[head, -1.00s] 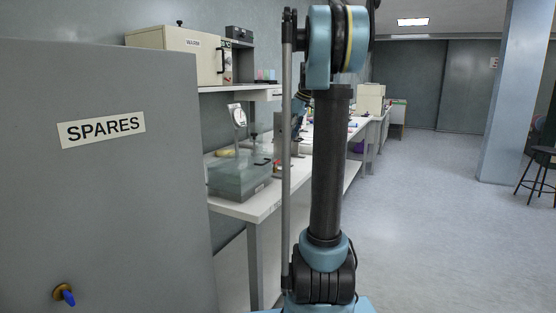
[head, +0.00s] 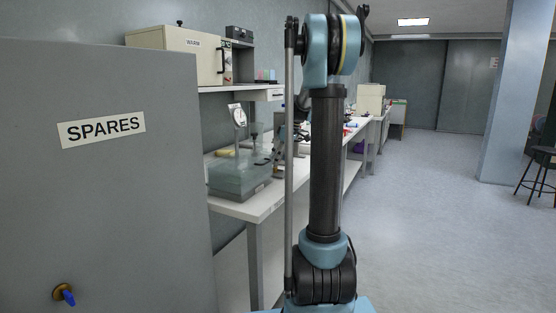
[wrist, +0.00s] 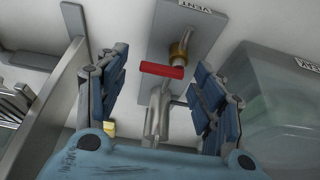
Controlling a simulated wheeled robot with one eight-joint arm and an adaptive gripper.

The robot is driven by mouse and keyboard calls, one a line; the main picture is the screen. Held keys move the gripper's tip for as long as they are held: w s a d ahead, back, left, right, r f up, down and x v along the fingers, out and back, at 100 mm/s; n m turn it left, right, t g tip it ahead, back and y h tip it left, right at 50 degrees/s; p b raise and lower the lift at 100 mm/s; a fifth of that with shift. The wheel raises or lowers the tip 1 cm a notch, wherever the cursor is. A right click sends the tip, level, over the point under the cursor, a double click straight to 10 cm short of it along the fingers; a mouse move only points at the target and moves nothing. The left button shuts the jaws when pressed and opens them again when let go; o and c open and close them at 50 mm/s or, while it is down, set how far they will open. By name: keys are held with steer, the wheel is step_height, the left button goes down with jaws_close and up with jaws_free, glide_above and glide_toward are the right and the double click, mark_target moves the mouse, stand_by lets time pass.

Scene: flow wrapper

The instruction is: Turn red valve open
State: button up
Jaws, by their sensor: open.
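The red valve handle (wrist: 162,71) is a short bar lying crosswise in the wrist view. It sits by a brass fitting (wrist: 180,49) and a metal spout on a grey plate (wrist: 160,25). My gripper (wrist: 161,62) is open, with one blue-padded finger on each side of the red handle. Both fingers appear apart from the handle, with a wider gap on the left. In the head view my gripper (head: 279,152) is small and partly hidden behind my arm, and the red valve cannot be made out there.
A clear box (head: 238,175) stands on the white bench (head: 262,208) beside the valve area; it also shows at right in the wrist view (wrist: 285,105). A grey SPARES cabinet (head: 100,210) with a blue-handled tap (head: 66,296) fills the left.

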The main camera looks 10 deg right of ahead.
steer(key=shift+c, duration=0.3)
steer(key=c, duration=1)
